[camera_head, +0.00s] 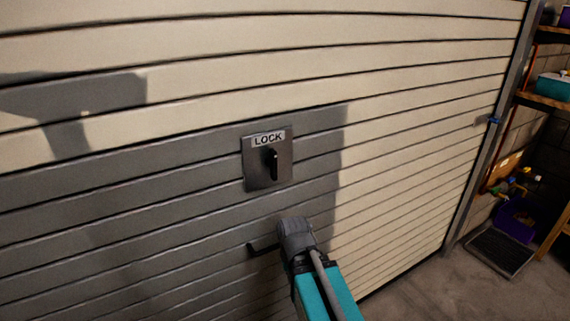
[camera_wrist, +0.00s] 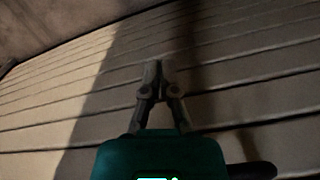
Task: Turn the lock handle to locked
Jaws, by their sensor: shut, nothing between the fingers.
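The lock is a square grey metal plate (camera_head: 258,180) labelled LOCK, fixed to the slatted roller door. A dark lock handle (camera_head: 271,163) stands near upright on the plate, slightly tilted. My arm reaches up from the bottom of the head view, and its grey end is below and slightly right of the plate, apart from it. My gripper (camera_wrist: 155,72) shows in the wrist view with its fingers together and nothing between them. It faces the door slats. The lock handle is not visible in the wrist view, and the fingers are mostly hidden in the head view.
The cream roller door (camera_head: 420,130) fills most of the head view, with shadows across it. A short dark bar (camera_head: 263,247) shows left of my arm's end; I cannot tell what it is. Shelves with bins (camera_head: 553,87) stand at the right.

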